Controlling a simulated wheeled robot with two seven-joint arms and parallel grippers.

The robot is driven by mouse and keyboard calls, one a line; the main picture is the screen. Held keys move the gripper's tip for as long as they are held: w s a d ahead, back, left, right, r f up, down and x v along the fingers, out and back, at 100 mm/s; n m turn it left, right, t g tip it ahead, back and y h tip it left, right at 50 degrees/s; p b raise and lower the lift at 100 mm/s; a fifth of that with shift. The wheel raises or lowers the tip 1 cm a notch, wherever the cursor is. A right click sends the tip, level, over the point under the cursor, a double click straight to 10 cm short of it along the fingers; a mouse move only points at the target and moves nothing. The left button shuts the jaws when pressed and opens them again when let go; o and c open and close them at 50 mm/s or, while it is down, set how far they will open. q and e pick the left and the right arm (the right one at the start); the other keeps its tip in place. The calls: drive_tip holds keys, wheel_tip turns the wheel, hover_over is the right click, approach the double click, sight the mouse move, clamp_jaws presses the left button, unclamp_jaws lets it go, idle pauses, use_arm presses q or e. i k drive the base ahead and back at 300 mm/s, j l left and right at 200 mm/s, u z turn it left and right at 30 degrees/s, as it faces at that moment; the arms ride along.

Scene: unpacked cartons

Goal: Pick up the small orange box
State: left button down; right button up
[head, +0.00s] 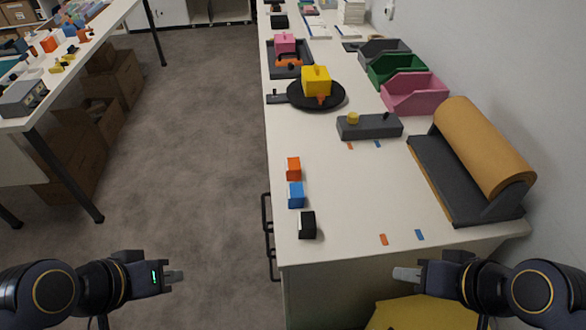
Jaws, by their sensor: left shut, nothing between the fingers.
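The small orange box (293,168) sits near the left edge of the white counter, just behind a small blue box (296,195). A small black box (307,225) stands in front of the blue one. My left gripper (177,276) is at the lower left over the floor, shut and empty, well apart from the boxes. My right gripper (401,274) is in front of the counter's near edge; its fingers appear edge-on and I cannot tell whether they are open. Neither gripper touches a box.
The white counter (345,215) is clear around the boxes. A paper roll on a dark holder (480,155) stands right. Behind are a grey device (368,127), a black round pan (332,98) with a yellow box, and coloured bins (415,95). Another table (75,70) stands left.

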sight(293, 170)
drive_tip(key=i+j+z, duration=0.1)
drive_tip(key=j, duration=0.35)
drive_tip(key=i+j+z, duration=0.1)
drive_tip(key=j, duration=0.35)
drive_tip(key=i+j+z, duration=0.1)
drive_tip(key=j, duration=0.35)
drive_tip(key=i+j+z, duration=0.25)
drive_tip(key=i+j, duration=0.4)
